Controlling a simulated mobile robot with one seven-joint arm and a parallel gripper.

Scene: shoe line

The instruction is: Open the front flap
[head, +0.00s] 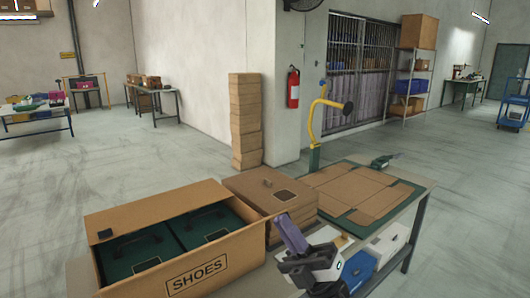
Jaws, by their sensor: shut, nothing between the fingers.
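A tan carton (200,283) marked SHOES stands at the table's left, its top open. Green boxes (139,252) with dark handles lie inside it. No separate front flap can be clearly made out on the carton. A flat cardboard blank (358,190) with creased flaps lies on a green mat (402,213) farther right. My gripper (281,222) is shut and empty, in front of the brown box's near right side; I cannot tell whether it touches the box.
White and blue bins (357,271) are at the near side of the table (418,192), partly behind my arm. A yellow curved arm (313,112) rises behind the mat. A stack of brown boxes (246,120) stands by the wall.

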